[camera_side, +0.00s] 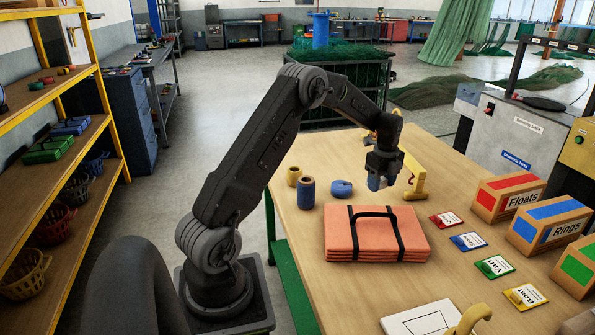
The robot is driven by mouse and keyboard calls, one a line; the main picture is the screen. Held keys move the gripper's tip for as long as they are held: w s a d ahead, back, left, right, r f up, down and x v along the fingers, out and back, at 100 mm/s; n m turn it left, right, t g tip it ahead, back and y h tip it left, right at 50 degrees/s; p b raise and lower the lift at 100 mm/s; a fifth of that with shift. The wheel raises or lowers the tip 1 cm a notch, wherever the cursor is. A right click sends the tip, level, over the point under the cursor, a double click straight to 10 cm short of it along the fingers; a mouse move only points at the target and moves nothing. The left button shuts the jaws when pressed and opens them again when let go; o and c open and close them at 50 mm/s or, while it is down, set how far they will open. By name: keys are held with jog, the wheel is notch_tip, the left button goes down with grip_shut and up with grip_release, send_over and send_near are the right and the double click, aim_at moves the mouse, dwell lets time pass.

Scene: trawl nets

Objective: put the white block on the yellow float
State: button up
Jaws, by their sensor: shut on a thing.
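My gripper (378,184) points down above the far part of the wooden table, behind the orange folded bundle. It is shut on a small pale block, seemingly the white block (374,181), mostly hidden by the fingers. A short yellow cylinder (293,176) stands at the table's far left edge, left of my gripper; it may be the yellow float, but I cannot tell for sure.
The orange bundle (372,241) with black straps lies in front. Label cards (468,241) and cardboard boxes (507,196) line the right side. Bare wood shows at the front left.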

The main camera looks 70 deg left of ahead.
jog(key=s+a+r+n, duration=0.1)
jog(key=s+a, duration=0.2)
jog(key=a, duration=0.4)
jog(key=s+a, duration=0.3)
jog(key=a, duration=0.3)
jog(key=r+n, duration=0.1)
send_over(298, 171)
notch_tip(298, 171, down, 8)
jog(key=shift+a+r, duration=0.1)
jog(key=shift+r, duration=0.15)
jog(key=shift+f, duration=0.1)
jog(key=o, duration=0.5)
jog(key=shift+f, duration=0.1)
jog(key=o, duration=0.4)
jog(key=shift+o, duration=0.2)
